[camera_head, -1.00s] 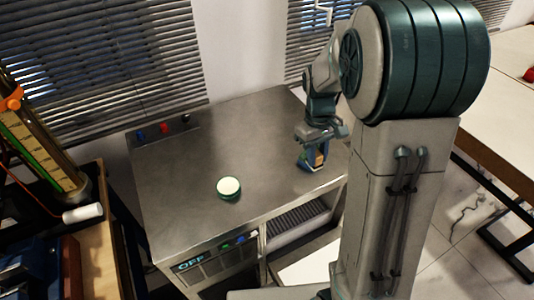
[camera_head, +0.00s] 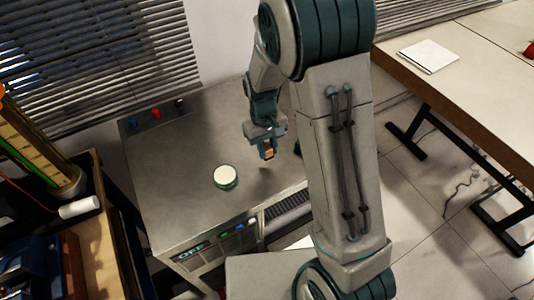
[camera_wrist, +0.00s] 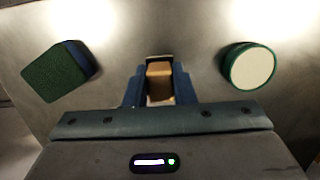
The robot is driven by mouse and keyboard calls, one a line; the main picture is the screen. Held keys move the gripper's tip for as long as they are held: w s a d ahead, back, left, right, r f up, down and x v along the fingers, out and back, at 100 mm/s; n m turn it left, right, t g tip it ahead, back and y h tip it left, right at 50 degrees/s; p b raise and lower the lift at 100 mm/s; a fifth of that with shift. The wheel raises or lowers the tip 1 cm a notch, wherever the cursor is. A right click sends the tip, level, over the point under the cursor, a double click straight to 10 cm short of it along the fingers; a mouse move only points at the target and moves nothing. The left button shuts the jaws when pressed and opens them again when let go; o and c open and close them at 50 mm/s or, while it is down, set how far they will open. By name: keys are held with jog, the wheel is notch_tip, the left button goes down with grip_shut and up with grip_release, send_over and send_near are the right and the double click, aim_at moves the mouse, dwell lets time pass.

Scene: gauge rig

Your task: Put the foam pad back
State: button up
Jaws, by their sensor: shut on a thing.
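My gripper (camera_head: 268,154) is shut on a small tan block (camera_wrist: 160,80), which shows between its blue fingers in the wrist view. It is over the steel bench top (camera_head: 170,205), apparently a little above it. A round disc (camera_head: 225,176) with a white top and green rim lies on the bench, left of my gripper; it also shows at the right in the wrist view (camera_wrist: 250,66). A dark green, rough square block (camera_wrist: 57,75) with a blue side lies at the left in the wrist view. I cannot tell for sure which thing is the foam pad.
Red, blue and black knobs (camera_head: 157,112) stand at the bench's back edge. The bench front has an OFF display (camera_head: 190,250) and an open shelf. A gauge stand (camera_head: 45,150) is at the left. A table (camera_head: 480,65) with a white pad stands at the right.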

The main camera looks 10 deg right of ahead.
aim_at(267, 157)
jog(key=shift+f+p, duration=0.35)
jog(key=shift+f, duration=1.7)
jog(key=shift+f, duration=0.2)
jog(key=o, duration=0.9)
jog(key=shift+r, duration=0.1)
